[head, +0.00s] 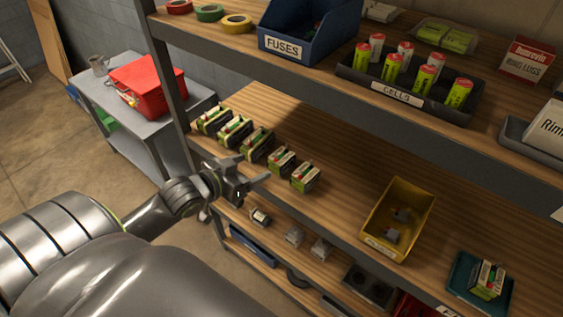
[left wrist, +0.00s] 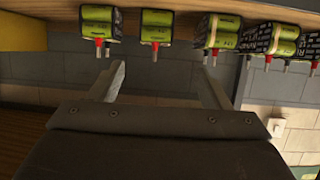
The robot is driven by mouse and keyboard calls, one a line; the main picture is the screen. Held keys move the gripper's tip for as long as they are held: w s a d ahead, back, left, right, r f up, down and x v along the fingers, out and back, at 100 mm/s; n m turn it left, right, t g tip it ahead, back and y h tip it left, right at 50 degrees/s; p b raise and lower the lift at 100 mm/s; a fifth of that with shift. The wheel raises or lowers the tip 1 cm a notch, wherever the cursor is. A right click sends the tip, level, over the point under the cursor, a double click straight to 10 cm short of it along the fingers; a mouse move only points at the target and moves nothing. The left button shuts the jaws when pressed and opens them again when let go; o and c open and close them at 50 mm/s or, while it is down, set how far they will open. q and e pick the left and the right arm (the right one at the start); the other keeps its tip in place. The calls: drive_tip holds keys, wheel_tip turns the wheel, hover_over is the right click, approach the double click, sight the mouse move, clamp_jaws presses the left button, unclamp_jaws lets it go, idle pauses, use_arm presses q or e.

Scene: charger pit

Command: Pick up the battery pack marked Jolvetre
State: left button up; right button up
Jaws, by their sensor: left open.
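Several green, white and black battery packs stand in a row on the middle wooden shelf in the head view, among them a far one (head: 211,119), a middle one (head: 257,146) and the nearest one (head: 305,178). Their lettering is too small to read, so I cannot tell which is marked Jolvetre. My left gripper (head: 253,171) is open and empty, just off the shelf's front edge beside the row. In the left wrist view, its spread fingers (left wrist: 159,72) point towards the packs, including one pack (left wrist: 156,27) between them, apart from it. My right gripper is not in view.
Another similar pack (head: 489,278) stands in a teal tray (head: 463,277). A yellow bin (head: 418,190) with small parts is on the same shelf. The upper shelf, with a cells tray (head: 403,97) and a blue fuses bin (head: 273,42), overhangs behind. Shelf between nearest pack and bin is clear.

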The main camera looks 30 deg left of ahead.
sight(275, 159)
use_arm(q)
drive_tip(key=x, duration=0.7)
drive_tip(key=shift+w+d+f+p, duration=0.1)
drive_tip(key=shift+w+d+p, duration=0.05)
drive_tip(key=shift+w+p, duration=0.4)
drive_tip(key=x, duration=0.3)
drive_tip(key=shift+w+d+f+p, duration=0.1)
drive_tip(key=shift+d+p, duration=0.2)
drive_tip(key=shift+w+f, duration=0.25)
drive_tip(key=shift+w, duration=0.2)
drive_tip(key=shift+c, duration=0.3)
drive_tip(key=c, duration=1.2)
drive_tip(key=shift+r, duration=0.1)
drive_tip(key=shift+c, duration=0.4)
